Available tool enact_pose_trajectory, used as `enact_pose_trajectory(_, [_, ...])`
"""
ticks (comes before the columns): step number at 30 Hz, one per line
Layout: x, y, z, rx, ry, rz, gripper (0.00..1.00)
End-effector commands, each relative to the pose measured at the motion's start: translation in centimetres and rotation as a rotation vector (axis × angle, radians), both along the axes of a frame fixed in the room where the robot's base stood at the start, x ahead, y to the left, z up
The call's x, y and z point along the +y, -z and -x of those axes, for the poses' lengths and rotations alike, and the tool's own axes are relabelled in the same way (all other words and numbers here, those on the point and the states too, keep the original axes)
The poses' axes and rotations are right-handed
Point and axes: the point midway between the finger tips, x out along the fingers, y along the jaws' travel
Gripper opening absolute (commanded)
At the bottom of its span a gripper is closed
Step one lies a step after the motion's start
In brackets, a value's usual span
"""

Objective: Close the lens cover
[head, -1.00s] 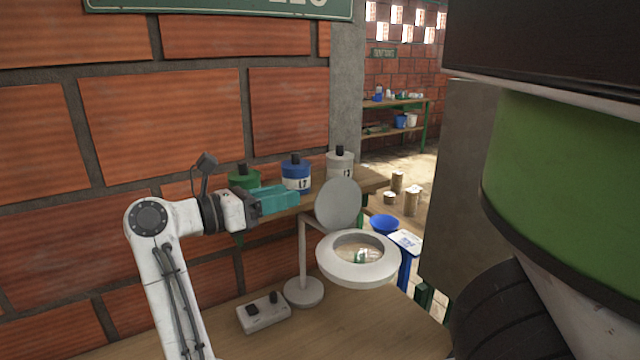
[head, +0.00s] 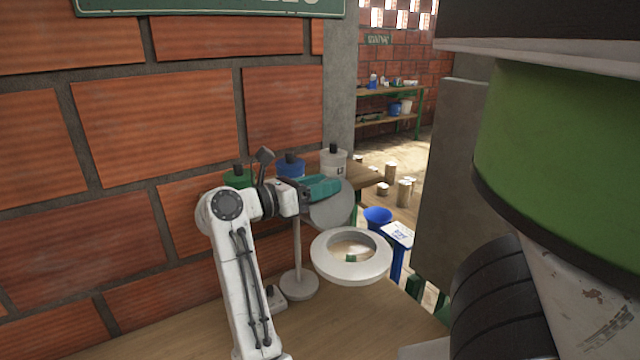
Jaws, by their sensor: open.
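The magnifier lamp stands on the wooden bench with its white ring (head: 376,270) to the right of its stem. The round grey lens cover (head: 332,212) is raised at the back left of the ring, so the lens opening is uncovered. My gripper (head: 324,187), with teal fingers, is across the upper part of the cover and hides some of it. I cannot tell whether the fingers touch the cover. The gripper is open, and I see nothing held in it.
A white switch box (head: 277,298) lies by the lamp base (head: 299,286), partly hidden by my arm. Green (head: 238,178), blue (head: 291,166) and white (head: 334,162) containers stand on a shelf behind. A brick wall is close on the left. The bench front is clear.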

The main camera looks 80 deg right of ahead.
Motion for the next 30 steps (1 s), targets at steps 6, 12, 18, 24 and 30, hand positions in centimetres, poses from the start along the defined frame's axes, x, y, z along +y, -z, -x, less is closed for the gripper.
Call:
enact_pose_trajectory(6, [0.02, -0.01, -0.02, 0.000, 0.000, 0.000, 0.34])
enact_pose_trajectory(12, [0.03, -0.02, -0.04, 0.000, 0.000, 0.000, 0.14])
enact_pose_trajectory(18, [0.03, -0.03, -0.04, 0.000, 0.000, 0.000, 0.00])
enact_pose_trajectory(24, [0.03, -0.03, -0.05, -0.001, 0.000, 0.001, 0.00])
enact_pose_trajectory(30, [0.04, -0.03, -0.06, -0.002, 0.000, 0.002, 0.00])
